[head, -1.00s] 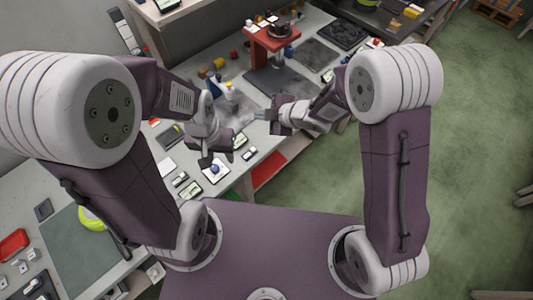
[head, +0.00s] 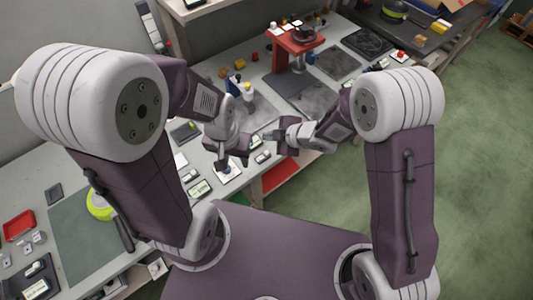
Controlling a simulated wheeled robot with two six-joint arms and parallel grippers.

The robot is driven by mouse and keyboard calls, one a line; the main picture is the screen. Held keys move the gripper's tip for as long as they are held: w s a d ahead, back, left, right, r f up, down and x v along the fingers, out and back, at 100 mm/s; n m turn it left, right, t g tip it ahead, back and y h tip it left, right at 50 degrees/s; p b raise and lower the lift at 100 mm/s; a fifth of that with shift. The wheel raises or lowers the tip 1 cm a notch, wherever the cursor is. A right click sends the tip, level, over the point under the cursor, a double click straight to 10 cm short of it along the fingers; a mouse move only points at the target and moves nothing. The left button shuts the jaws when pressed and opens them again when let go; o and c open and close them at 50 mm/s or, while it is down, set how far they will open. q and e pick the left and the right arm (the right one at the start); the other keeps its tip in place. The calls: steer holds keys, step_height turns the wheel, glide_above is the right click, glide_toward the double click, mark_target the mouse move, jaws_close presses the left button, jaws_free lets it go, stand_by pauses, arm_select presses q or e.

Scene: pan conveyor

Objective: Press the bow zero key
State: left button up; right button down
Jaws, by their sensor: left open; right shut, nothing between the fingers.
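I cannot make out which small key is the bow zero key; labels are too small to read. Small devices with pale displays lie along the bench's front edge, one of them (head: 199,188) left of my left gripper and another (head: 262,157) to its right. My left gripper (head: 231,162) is open and points down over a white plate (head: 230,176) at the front edge, partly hiding it. My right gripper (head: 271,136) is shut and empty, pointing left above the bench, to the upper right of my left gripper.
A red stand (head: 295,40) with a dark round item stands at the back of the bench. Dark flat plates (head: 294,91) lie before it. Bottles (head: 247,92) stand behind my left gripper. A red tray (head: 18,224) lies far left. Green floor (head: 480,170) is open at right.

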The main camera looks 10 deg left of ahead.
arm_select(q)
step_height(320, 180, down, 6)
steer(key=b, duration=0.5)
steer(key=shift+f, duration=0.2)
arm_select(e)
glide_above(269, 155)
step_height(269, 155, down, 7)
steer(key=shift+r, duration=0.1)
arm_select(q)
steer(key=shift+b, duration=0.3)
arm_select(e)
steer(key=shift+s, duration=0.1)
stand_by(0.6)
arm_select(q)
steer(key=shift+f, duration=0.35)
arm_select(e)
steer(key=shift+f, duration=0.45)
arm_select(q)
steer(key=shift+f+b, duration=0.45)
steer(key=shift+b, duration=0.3)
arm_select(e)
steer(key=shift+f, duration=0.55)
arm_select(q)
steer(key=shift+r+p, duration=0.9)
arm_select(e)
steer(key=shift+r, duration=0.95)
